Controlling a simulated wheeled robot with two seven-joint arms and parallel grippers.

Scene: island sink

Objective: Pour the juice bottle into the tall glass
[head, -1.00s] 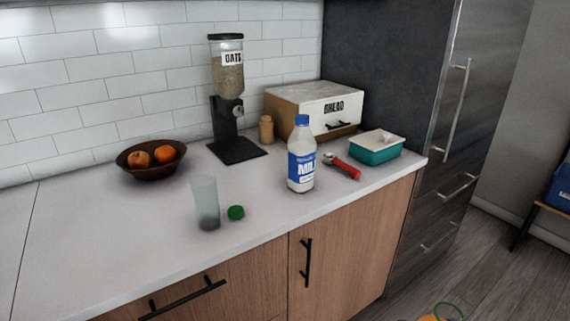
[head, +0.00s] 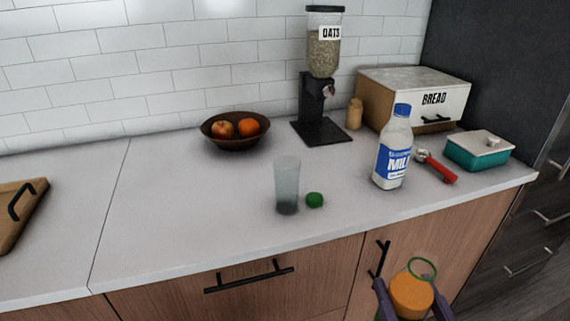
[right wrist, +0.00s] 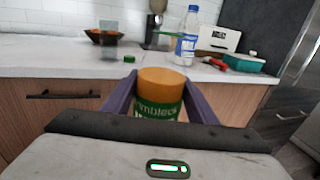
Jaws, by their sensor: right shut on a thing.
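The tall glass (head: 287,184) stands upright on the counter, clear with a grey bottom. A green cap (head: 315,200) lies on the counter just right of it. My right gripper (head: 411,300) is at the bottom of the head view, in front of the cabinet doors and below the counter edge. It is shut on the juice bottle (head: 411,294), whose orange upper part and open green-ringed mouth show. In the right wrist view the bottle (right wrist: 160,95) sits between the fingers with a green label, its lower part hidden. My left gripper is not in view.
A milk bottle (head: 394,150) stands right of the glass, beside a red-handled tool (head: 437,168) and a teal dish (head: 478,152). Behind are a fruit bowl (head: 235,143), an oats dispenser (head: 320,95) and a bread box (head: 413,97). The counter left of the glass is clear up to a wooden board (head: 20,215).

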